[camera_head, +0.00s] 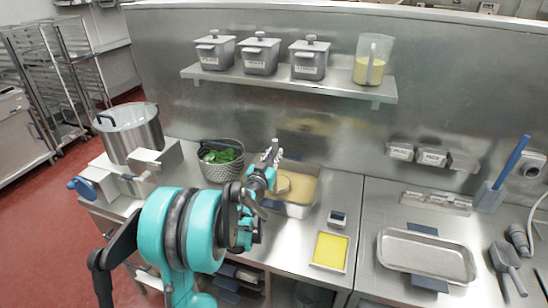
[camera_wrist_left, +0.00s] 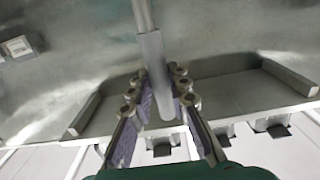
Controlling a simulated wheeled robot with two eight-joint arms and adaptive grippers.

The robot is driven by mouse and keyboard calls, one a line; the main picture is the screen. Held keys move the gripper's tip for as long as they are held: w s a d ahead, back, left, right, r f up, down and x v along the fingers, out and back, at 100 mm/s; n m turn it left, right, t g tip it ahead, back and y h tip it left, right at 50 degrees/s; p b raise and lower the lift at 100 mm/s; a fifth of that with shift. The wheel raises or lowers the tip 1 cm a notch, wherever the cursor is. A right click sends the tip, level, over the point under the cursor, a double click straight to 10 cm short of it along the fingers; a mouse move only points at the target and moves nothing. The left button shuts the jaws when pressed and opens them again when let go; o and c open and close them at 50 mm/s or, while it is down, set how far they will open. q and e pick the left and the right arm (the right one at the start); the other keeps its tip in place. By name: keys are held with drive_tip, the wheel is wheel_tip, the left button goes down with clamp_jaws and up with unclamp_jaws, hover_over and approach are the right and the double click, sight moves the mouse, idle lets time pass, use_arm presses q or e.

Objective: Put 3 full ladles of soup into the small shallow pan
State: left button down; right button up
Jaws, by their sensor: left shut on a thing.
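My left gripper (camera_head: 264,172) is over the left part of a deep rectangular metal pan (camera_head: 296,210) holding tan-yellow soup (camera_head: 304,187). In the left wrist view the left gripper (camera_wrist_left: 160,92) is shut on a grey ladle handle (camera_wrist_left: 152,52). A round ladle-like shape shows at the soup's left side; I cannot tell how full it is. A small shallow square pan (camera_head: 316,264) with a flat yellow surface lies in front of the deep pan. A larger shallow metal tray (camera_head: 425,255) lies on the right counter. My right gripper is not in view.
A mixing kettle (camera_head: 131,134) stands at the left. A perforated basket (camera_head: 220,168) with green leaves is left of the deep pan. A shelf (camera_head: 290,85) above carries lidded containers and a jug (camera_head: 373,60). A small dark-topped item (camera_head: 337,219) sits between the two pans.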

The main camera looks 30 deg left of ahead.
use_arm(q)
wheel_tip(320, 180, up, 10)
drive_tip(key=p, duration=0.6)
drive_tip(key=shift+d+f, duration=0.1)
drive_tip(key=shift+f, duration=0.05)
idle(0.6)
